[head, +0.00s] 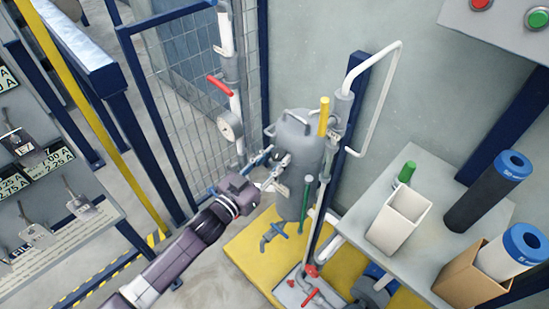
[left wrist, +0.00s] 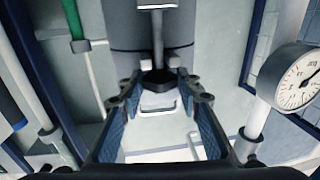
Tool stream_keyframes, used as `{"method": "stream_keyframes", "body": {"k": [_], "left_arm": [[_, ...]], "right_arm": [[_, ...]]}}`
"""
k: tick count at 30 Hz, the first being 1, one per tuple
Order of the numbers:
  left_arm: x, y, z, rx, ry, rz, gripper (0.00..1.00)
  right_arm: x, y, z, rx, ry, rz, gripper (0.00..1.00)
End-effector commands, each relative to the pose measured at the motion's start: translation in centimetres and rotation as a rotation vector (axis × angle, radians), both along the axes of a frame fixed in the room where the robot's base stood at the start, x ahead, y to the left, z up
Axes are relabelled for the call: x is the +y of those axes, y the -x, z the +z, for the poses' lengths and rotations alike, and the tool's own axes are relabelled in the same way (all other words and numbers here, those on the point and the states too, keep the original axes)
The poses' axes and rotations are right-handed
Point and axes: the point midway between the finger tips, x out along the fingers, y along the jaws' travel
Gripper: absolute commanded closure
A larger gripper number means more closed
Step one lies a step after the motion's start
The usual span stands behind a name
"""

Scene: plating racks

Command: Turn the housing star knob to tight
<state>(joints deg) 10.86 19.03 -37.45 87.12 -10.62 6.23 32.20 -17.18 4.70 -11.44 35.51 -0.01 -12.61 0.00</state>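The grey housing (head: 302,150) stands upright on a yellow base; its cylinder fills the upper middle of the left wrist view (left wrist: 185,35). A small dark piece (left wrist: 158,82), apparently the star knob, sits at the end of a grey rod in front of the housing. My left gripper (left wrist: 157,92) is open, with its two blue-padded fingers on either side of this dark piece. I cannot tell whether they touch it. In the head view my left gripper (head: 268,172) reaches the housing's front, and the knob is not clear there. My right gripper is not in view.
A pressure gauge (head: 230,126) on a vertical pipe stands close left of the housing. A grey table (head: 430,262) with a white bin (head: 398,220) and filter cartridges is at right.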

Motion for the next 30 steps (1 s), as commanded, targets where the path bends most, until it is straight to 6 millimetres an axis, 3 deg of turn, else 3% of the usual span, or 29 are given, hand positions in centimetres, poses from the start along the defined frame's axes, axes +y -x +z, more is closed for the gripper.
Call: {"method": "stream_keyframes", "body": {"k": [6,16,30], "left_arm": [[0.0,0.0,0.0,0.000,0.000,0.000,0.93],[0.1,-0.3,0.1,-0.008,-0.006,-0.130,0.93],[0.3,-0.5,0.0,-0.004,0.001,-0.361,0.93]], "right_arm": [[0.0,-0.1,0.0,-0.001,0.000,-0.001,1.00],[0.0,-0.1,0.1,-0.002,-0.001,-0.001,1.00],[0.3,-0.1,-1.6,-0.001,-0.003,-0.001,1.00]]}}
